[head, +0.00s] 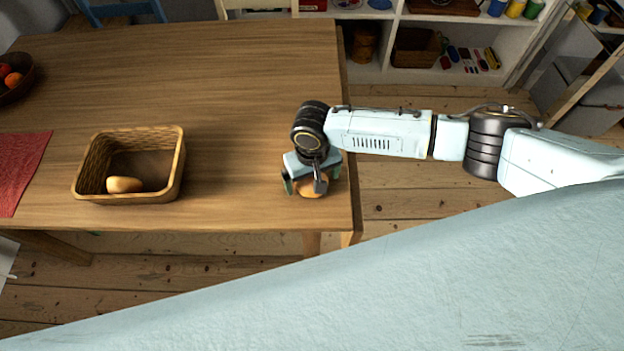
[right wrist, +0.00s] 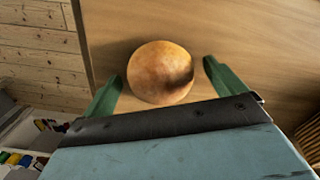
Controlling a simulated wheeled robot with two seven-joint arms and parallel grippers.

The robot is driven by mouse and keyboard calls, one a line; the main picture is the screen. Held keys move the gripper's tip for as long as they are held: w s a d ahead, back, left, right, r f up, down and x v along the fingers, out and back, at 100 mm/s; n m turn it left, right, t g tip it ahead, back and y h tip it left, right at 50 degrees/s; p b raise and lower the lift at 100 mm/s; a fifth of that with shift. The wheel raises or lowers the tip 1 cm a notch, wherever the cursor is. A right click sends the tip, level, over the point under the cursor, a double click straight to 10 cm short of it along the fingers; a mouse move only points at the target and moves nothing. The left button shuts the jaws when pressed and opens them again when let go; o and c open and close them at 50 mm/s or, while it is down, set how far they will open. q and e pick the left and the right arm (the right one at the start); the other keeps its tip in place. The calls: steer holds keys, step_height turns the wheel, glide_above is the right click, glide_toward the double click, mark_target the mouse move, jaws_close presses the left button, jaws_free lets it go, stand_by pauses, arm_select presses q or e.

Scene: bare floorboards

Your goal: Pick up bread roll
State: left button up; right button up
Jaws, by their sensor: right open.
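A round golden bread roll (head: 312,188) lies on the wooden table near its right front corner, partly hidden by my right gripper in the head view. My right gripper (head: 305,188) is above and around it. In the right wrist view the roll (right wrist: 160,72) sits between the two open green fingers of the gripper (right wrist: 163,82), with a gap on each side. A second, elongated bread roll (head: 124,185) lies inside the wicker basket (head: 130,198) on the left part of the table. My left gripper is not in view.
The wooden table (head: 235,90) is clear between the basket and my right gripper. A red cloth (head: 20,170) and a bowl of fruit (head: 14,88) are at the far left. Chairs stand behind the table. A white shelf (head: 385,60) stands beyond the table's far right corner.

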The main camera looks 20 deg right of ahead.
steer(key=c, duration=1.1)
steer(key=shift+o, duration=0.2)
